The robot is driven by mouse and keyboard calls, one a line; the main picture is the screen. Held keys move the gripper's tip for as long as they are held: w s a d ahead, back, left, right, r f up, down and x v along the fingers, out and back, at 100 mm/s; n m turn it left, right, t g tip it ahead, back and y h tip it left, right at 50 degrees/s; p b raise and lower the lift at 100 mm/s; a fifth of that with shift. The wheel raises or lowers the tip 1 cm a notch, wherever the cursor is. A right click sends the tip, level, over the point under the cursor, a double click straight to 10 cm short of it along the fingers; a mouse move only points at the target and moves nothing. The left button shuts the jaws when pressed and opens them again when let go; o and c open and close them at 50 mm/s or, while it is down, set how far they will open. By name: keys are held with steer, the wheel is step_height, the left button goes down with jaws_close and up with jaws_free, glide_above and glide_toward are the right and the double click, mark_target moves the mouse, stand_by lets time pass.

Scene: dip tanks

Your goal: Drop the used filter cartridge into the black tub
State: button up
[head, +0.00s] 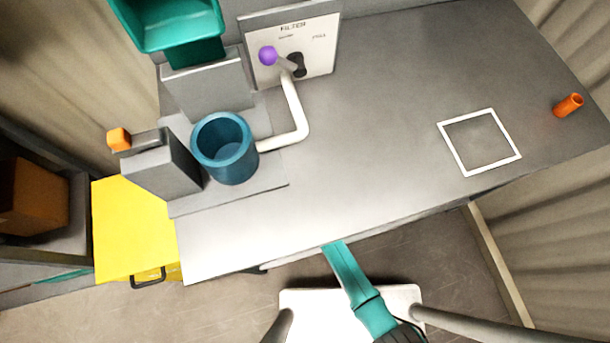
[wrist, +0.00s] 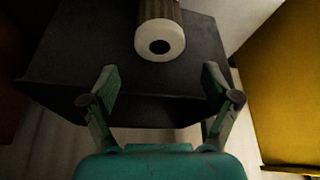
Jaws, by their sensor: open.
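In the wrist view the used filter cartridge (wrist: 160,42) shows a white ring end with a dark hole and a brown ribbed body running up out of the picture. It is clear of my fingertips. A black box-like shape, seemingly the black tub (wrist: 85,60), lies behind and around it. I cannot tell whether the cartridge rests in it or is above it. My gripper (wrist: 160,75) is open and empty, its two teal fingers apart over the near part of the black shape. In the head view I make out neither cartridge nor black tub.
A yellow cabinet wall (wrist: 275,95) stands right of my gripper; a yellow cabinet (head: 130,225) also shows in the head view. The grey bench (head: 380,110) carries a blue pot (head: 224,165), a filter panel (head: 320,50), a white square outline and an orange cylinder (head: 568,105).

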steer(key=v, duration=0.8)
steer(key=shift+r, duration=0.15)
steer(key=shift+s+d, duration=0.1)
steer(key=s+d+r+m+t, duration=0.3)
steer(key=s+d+r+t, duration=0.2)
steer(key=s+d+r, duration=0.65)
steer(key=s+d+r+m+t, duration=0.1)
steer(key=s+r, duration=0.3)
steer(key=r, duration=0.4)
steer(key=s+d+r+m+t+h, duration=0.1)
steer(key=s+d+r+t, duration=0.2)
steer(key=r, duration=0.5)
steer(key=s+d+r+t+h, duration=0.1)
steer(key=s+d+r+t, duration=0.1)
steer(key=s+r, duration=0.3)
step_height(320, 180, up, 3)
steer(key=shift+r+m, duration=0.15)
steer(key=shift+m, duration=0.25)
steer(key=shift+d, duration=0.1)
